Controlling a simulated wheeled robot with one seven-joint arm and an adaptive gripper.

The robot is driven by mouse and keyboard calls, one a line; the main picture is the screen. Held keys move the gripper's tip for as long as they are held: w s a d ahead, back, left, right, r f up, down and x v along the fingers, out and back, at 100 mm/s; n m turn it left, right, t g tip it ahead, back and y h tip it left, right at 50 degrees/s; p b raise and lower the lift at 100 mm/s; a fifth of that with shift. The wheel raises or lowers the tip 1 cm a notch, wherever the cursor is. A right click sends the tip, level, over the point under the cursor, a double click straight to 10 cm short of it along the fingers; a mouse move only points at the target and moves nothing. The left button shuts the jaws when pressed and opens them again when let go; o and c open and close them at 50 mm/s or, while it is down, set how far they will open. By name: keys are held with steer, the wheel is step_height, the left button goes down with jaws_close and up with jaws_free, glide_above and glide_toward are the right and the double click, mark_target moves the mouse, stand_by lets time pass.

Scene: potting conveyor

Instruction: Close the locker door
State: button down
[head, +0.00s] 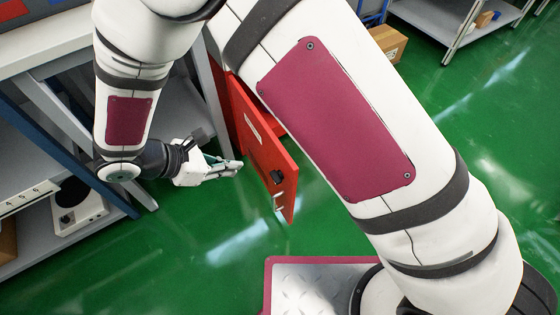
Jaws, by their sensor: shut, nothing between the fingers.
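The red locker door (263,150) stands swung open in the middle of the head view. It has a pale label strip, a dark latch and keys hanging near its lower free edge. The locker body behind it is mostly hidden by my arm. My gripper (238,166) is shut and empty, just left of the door, with its fingertips pointing right towards the door's face. A small gap seems to show between fingertips and door; I cannot tell if they touch.
Grey shelving with a blue upright (62,150) stands close on the left, beside my forearm. A white device (80,212) sits on its lower shelf. A cardboard box (388,43) and another rack (455,22) are at the back. The green floor (200,265) below the door is clear.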

steer(key=b, duration=0.3)
glide_toward(284, 165)
step_height(284, 165, down, 3)
steer(key=shift+w+d+b, duration=0.25)
steer(key=shift+w+d, duration=0.15)
steer(key=shift+d, duration=0.35)
steer(key=shift+w+d+b, duration=0.25)
steer(key=shift+w+d, duration=0.1)
steer(key=shift+d, duration=0.35)
